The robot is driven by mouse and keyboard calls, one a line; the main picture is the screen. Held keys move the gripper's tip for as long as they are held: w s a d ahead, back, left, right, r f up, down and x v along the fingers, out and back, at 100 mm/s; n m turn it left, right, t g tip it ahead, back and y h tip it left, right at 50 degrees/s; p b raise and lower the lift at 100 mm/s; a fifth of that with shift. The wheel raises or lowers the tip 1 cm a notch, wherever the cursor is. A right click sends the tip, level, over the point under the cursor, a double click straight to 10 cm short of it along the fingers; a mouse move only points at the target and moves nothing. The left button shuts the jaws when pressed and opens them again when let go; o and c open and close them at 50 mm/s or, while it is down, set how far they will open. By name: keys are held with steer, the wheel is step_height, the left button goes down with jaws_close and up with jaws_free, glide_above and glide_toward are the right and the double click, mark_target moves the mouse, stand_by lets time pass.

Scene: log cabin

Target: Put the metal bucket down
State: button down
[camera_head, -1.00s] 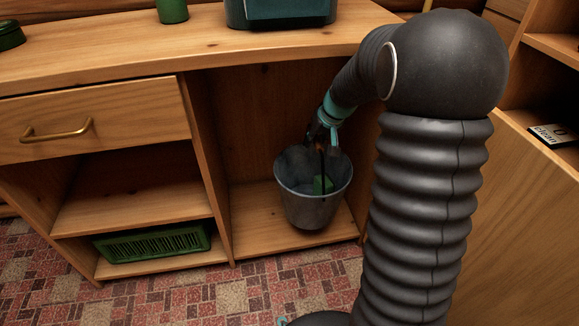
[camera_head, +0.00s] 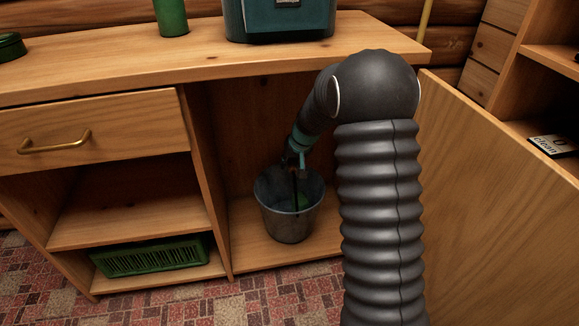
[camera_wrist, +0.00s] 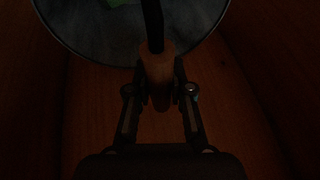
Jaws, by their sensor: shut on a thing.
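The metal bucket (camera_head: 290,222) is grey and upright, inside the open right compartment of the wooden cabinet. A green thing (camera_head: 302,200) lies inside it, and shows in part at the top of the wrist view (camera_wrist: 122,3). My gripper (camera_head: 292,158) is above the bucket's rim. In the wrist view my gripper (camera_wrist: 160,92) is shut on the handle's wooden grip (camera_wrist: 158,70), with the dark handle wire running up from it. The bucket's rim (camera_wrist: 95,58) shows at the top there. I cannot tell whether its base touches the compartment floor (camera_head: 250,250).
A wooden divider (camera_head: 205,190) stands left of the bucket, and the countertop (camera_head: 190,60) is above. A large wooden panel (camera_head: 490,210) is on the right. A green basket (camera_head: 150,256) sits on the lower left shelf. Bare compartment floor shows around the bucket.

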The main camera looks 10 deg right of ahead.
steer(key=shift+f, duration=0.5)
steer(key=c, duration=1.5)
jaws_free()
steer(key=shift+f, duration=0.15)
steer(key=o, duration=0.5)
steer(key=shift+c, duration=0.2)
steer(key=shift+r, duration=0.4)
steer(key=shift+p+v, duration=0.5)
steer(key=shift+v, duration=3.1)
steer(key=shift+f, duration=0.1)
